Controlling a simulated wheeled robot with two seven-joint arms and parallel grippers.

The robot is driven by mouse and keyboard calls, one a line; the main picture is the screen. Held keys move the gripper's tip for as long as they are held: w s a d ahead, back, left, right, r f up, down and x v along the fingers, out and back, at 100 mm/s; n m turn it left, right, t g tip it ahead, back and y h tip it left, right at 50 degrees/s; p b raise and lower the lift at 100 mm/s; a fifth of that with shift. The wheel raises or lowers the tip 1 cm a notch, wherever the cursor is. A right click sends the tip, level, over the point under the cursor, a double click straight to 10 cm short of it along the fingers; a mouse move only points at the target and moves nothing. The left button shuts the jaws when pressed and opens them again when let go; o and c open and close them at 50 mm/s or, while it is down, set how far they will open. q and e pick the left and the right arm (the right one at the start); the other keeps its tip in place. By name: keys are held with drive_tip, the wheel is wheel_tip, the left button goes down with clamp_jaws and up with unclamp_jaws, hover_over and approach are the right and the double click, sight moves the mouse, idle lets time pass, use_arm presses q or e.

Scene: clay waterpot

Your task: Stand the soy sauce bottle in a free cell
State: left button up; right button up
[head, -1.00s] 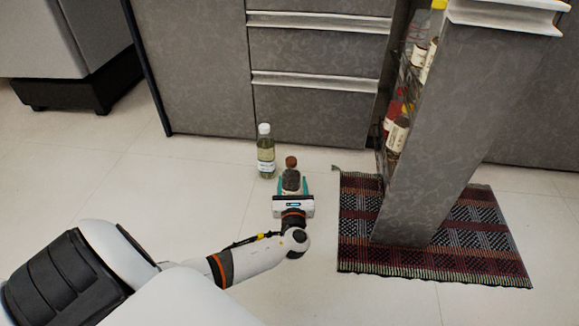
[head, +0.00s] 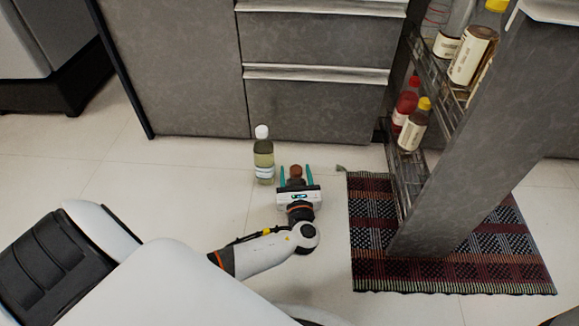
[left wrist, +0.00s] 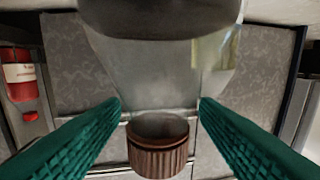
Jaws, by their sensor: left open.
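The soy sauce bottle, dark with a brown cap (head: 296,171), appears on the floor in front of the drawers; my left gripper hides its lower part in the head view. My left gripper (head: 296,167) is open, with a teal finger on each side of it. In the left wrist view the bottle's brown ribbed cap (left wrist: 158,150) and glassy neck show between the spread fingers, with a gap on both sides. The pull-out rack (head: 440,85) at the right has wire-railed shelves with bottles; its free cells are hard to make out. My right gripper is not in view.
A white-capped bottle with yellowish liquid (head: 264,158) stands just left of my left gripper. A dark patterned rug (head: 480,255) lies under the rack. A red bottle and a yellow-capped bottle (head: 414,125) stand on the lower shelf.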

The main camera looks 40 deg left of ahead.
use_arm(q)
drive_tip(key=shift+w, duration=0.1)
clamp_jaws()
drive_tip(key=shift+r, duration=0.15)
idle(0.3)
